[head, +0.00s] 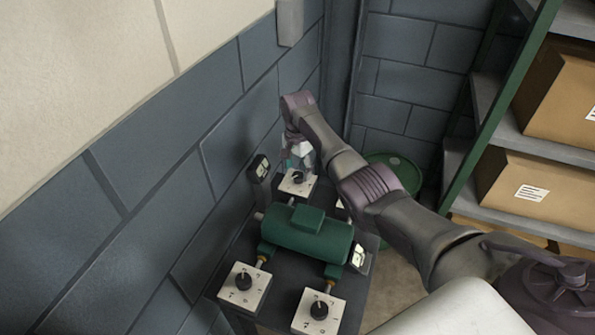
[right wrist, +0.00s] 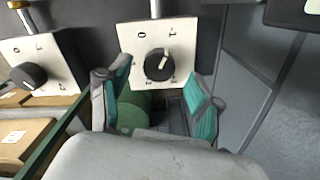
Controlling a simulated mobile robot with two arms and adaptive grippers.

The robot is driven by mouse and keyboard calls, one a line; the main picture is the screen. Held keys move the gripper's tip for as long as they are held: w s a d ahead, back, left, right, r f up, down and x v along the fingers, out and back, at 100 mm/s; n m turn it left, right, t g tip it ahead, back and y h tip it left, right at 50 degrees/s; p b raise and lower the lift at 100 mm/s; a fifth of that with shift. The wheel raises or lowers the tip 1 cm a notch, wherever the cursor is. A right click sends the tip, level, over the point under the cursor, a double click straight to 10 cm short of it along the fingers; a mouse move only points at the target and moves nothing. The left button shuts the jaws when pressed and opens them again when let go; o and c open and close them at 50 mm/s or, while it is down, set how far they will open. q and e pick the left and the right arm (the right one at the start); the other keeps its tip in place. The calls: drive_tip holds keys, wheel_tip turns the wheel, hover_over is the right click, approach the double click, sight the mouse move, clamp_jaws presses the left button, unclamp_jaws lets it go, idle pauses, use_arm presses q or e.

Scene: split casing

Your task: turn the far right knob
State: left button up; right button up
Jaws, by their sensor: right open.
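The far right knob is mostly hidden behind my right arm in the head view, where only a bit of its white plate (head: 341,207) shows. In the right wrist view its black knob (right wrist: 29,76) sits on a tilted white plate at the left, outside my fingers. My right gripper (head: 298,155) is open and empty at the far left knob (head: 297,179). In the right wrist view the open fingers (right wrist: 160,75) straddle the lower part of that far left knob's plate, with its black knob (right wrist: 158,64) between the fingertips; contact cannot be told. My left gripper is out of view.
A green motor-like cylinder (head: 307,235) lies between the plates. A near left knob (head: 243,281) and a near right knob (head: 319,309) stand in front. Two gauges (head: 260,167) (head: 357,257) flank it. A block wall is left, a green drum (head: 398,170) behind, box shelves right.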

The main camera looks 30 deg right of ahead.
drive_tip(key=shift+s+d+f, duration=0.1)
drive_tip(key=shift+f, duration=0.9)
drive_tip(key=c, duration=1.1)
drive_tip(key=shift+c, duration=0.2)
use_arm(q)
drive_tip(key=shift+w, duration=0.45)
